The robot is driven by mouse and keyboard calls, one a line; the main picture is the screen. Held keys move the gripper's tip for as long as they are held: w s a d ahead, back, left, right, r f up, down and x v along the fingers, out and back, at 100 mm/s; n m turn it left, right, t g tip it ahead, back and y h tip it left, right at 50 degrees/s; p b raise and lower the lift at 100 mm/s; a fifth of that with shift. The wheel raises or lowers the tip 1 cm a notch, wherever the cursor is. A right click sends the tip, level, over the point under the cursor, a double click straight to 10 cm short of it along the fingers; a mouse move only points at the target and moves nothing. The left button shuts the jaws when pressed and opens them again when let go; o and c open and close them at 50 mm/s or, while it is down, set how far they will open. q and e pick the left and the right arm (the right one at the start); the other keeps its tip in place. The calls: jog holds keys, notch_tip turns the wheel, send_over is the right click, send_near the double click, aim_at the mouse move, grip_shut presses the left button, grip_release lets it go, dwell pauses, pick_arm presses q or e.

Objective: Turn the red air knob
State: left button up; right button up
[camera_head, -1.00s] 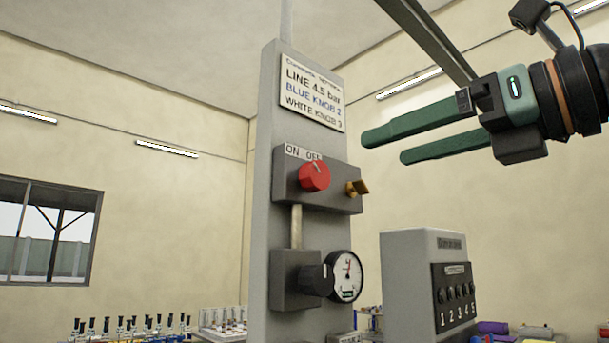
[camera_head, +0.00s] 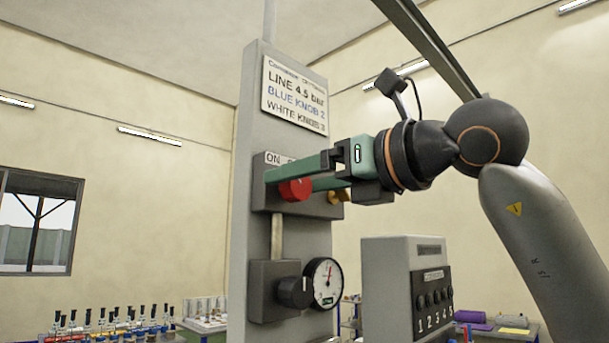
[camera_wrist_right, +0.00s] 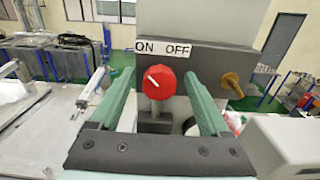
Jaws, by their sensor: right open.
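The red air knob (camera_head: 295,189) sits on a dark grey valve block (camera_head: 263,195) on the grey column. In the wrist view the red knob (camera_wrist_right: 166,85) shows whole, its white mark pointing to the upper left, towards the ON label (camera_wrist_right: 147,46); the OFF label (camera_wrist_right: 178,49) is to its right. My right gripper (camera_head: 290,180) is open, with one green finger on each side of the knob; whether the fingers touch it I cannot tell. In the head view the fingers hide part of the knob and the OFF label. My left gripper is not in view.
A brass fitting (camera_wrist_right: 232,84) juts from the block right of the knob. Below are a black knob (camera_head: 294,292) and a pressure gauge (camera_head: 324,282). A grey box with numbered switches (camera_head: 405,285) stands to the right. A sign (camera_head: 295,95) hangs above.

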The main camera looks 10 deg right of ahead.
jog(key=shift+c, duration=0.3)
grip_shut()
dwell(0.3)
